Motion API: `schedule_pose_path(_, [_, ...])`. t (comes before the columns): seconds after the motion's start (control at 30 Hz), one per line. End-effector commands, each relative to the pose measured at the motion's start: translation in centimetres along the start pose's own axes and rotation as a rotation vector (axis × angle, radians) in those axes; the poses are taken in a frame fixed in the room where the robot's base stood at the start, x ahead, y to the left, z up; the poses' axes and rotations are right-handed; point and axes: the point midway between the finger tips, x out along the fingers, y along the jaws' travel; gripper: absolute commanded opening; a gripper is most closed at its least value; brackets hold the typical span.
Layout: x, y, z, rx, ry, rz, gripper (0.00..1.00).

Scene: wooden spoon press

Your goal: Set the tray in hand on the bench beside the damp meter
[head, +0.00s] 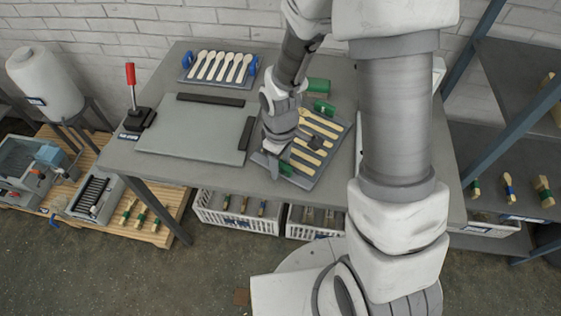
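The tray (334,151) is dark grey with green handles and holds several pale wooden spoons. It lies at a slant over the bench (215,176), near its front edge. My gripper (279,165) comes down over the tray's near left end and appears shut on the near green handle, though the hand hides part of the grip. I cannot tell whether the tray touches the bench or hangs just above it. A green box-like object (318,91) stands behind the tray's far end; I cannot tell whether it is the damp meter.
A blue-handled tray of spoons (219,68) lies at the back left. A grey plate (197,127) and a red-handled lever (131,86) take up the bench's left side. White crates (236,213) stand below. My arm hides much of the bench's right side.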

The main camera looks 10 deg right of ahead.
Motion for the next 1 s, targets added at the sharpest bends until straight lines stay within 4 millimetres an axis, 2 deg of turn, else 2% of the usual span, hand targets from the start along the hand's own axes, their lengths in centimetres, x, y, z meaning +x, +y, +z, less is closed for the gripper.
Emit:
schedule_pose_path(0.23, [-0.1, 0.0, 0.0, 0.000, 0.000, 0.000, 0.52])
schedule_pose_path(0.37, [-0.9, 0.1, -0.1, 0.001, 0.002, 0.002, 0.52])
schedule_pose_path(0.8, [-9.7, 0.1, 0.0, 0.000, 0.003, 0.003, 0.52])
schedule_pose_path(1.0, [-12.0, 0.1, 0.0, 0.002, 0.002, 0.002, 0.52])
